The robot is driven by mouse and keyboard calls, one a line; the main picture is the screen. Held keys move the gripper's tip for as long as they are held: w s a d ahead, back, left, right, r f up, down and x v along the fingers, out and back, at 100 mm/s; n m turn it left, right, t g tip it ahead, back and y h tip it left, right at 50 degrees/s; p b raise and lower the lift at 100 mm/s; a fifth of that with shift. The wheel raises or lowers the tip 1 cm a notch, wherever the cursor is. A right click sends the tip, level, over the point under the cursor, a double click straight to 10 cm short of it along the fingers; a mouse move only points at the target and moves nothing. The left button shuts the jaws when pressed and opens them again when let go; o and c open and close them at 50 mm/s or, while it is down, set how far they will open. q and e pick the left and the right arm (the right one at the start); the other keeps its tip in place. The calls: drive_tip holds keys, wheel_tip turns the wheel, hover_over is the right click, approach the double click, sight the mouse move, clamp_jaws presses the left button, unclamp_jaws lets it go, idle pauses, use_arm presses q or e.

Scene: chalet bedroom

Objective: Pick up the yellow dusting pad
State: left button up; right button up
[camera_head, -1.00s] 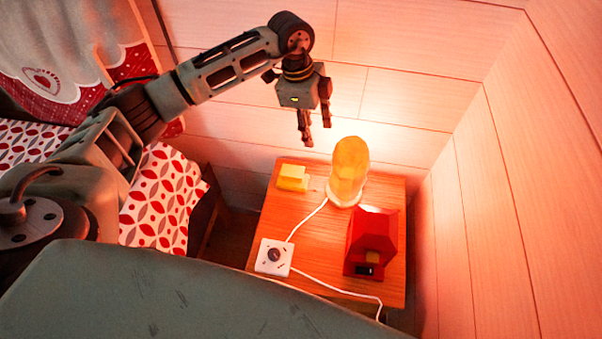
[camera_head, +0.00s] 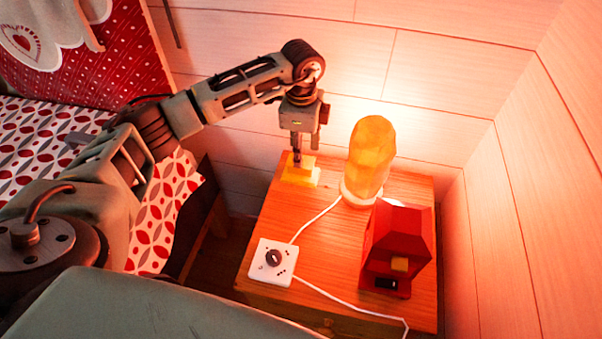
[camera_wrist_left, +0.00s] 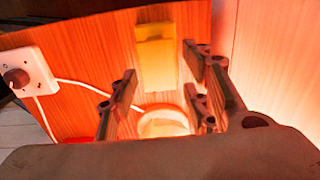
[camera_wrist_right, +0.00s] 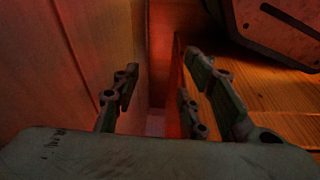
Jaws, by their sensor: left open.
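The yellow dusting pad (camera_head: 302,176) lies at the back left of the wooden nightstand. In the left wrist view the pad (camera_wrist_left: 156,62) is pale yellow with a raised strip, ahead of and between the fingers. My left gripper (camera_head: 298,158) points down at the pad in the head view; whether it touches the pad cannot be told. In the left wrist view the left gripper (camera_wrist_left: 160,92) is open with nothing between its fingers. My right gripper (camera_wrist_right: 160,97) shows only in its own wrist view, fingers apart and empty, away from the pad.
A lit orange lamp (camera_head: 370,155) stands close to the right of the pad. A red box-like object (camera_head: 397,245) and a white dial box (camera_head: 273,261) with a cord sit on the nightstand (camera_head: 318,270). A bed (camera_head: 40,135) is at left; wood walls (camera_head: 440,60) close the back and right.

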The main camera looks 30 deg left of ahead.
sight(307, 176)
use_arm(q)
wheel_tip(307, 176, down, 5)
drive_tip(key=shift+s+r+b, duration=0.1)
drive_tip(key=shift+s+b, duration=0.05)
drive_tip(key=shift+b, duration=0.25)
drive_tip(key=shift+f, duration=0.45)
use_arm(e)
drive_tip(key=r, duration=0.3)
drive_tip(key=shift+w, duration=0.4)
use_arm(q)
drive_tip(key=c, duration=0.9)
drive_tip(key=shift+c, duration=0.3)
